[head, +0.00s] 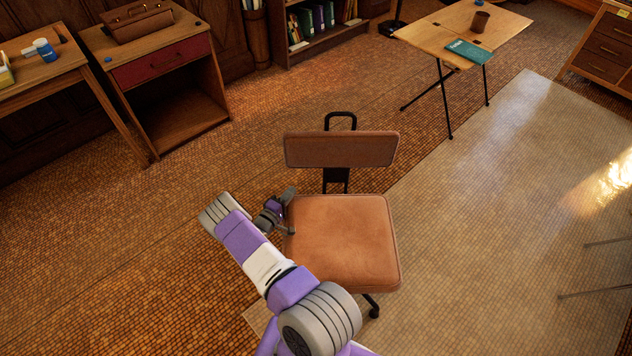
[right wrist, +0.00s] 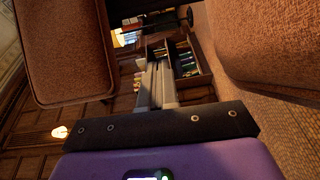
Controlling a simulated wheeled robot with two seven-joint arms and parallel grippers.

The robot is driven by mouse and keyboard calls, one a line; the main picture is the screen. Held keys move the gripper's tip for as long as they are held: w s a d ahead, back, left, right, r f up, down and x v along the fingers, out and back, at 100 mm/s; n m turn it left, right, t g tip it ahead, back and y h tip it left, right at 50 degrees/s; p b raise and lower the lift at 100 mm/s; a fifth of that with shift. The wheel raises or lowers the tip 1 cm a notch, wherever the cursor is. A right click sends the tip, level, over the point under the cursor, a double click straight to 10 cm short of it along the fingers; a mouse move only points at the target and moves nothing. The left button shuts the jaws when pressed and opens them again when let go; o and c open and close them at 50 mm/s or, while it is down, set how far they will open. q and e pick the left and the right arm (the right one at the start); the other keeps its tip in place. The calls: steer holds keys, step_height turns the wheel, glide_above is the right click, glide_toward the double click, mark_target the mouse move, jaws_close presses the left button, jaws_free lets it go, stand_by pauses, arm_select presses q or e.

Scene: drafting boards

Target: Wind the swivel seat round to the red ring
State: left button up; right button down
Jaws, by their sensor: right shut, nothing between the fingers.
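The swivel seat (head: 342,240) is a brown padded square on a dark wheeled base, with its backrest (head: 340,149) on the far side. In the right wrist view the seat pad (right wrist: 275,40) fills the upper right and the backrest (right wrist: 65,60) the upper left. My right gripper (head: 288,196) is at the seat's left edge, close to its far left corner. Its fingers (right wrist: 157,85) are shut and empty, lying between seat and backrest in the wrist view. I cannot tell whether they touch the chair. I see no red ring in either view. My left gripper is out of view.
A desk with a red drawer (head: 162,63) and a side table (head: 45,70) stand at the upper left. A folding table (head: 464,22) stands at the upper right, a bookshelf (head: 320,45) at the back. The floor around the chair is clear, with a pale mat (head: 500,210) on the right.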

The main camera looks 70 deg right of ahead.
steer(key=shift+s+d+r+g, duration=0.15)
steer(key=shift+s+d+g, duration=0.2)
steer(key=shift+d, duration=0.3)
steer(key=s+b+x, duration=0.2)
steer(key=x, duration=1)
steer(key=shift+s+a+b, duration=0.25)
steer(key=shift+a+b, duration=0.05)
steer(key=shift+b, duration=0.1)
steer(key=shift+r, duration=0.1)
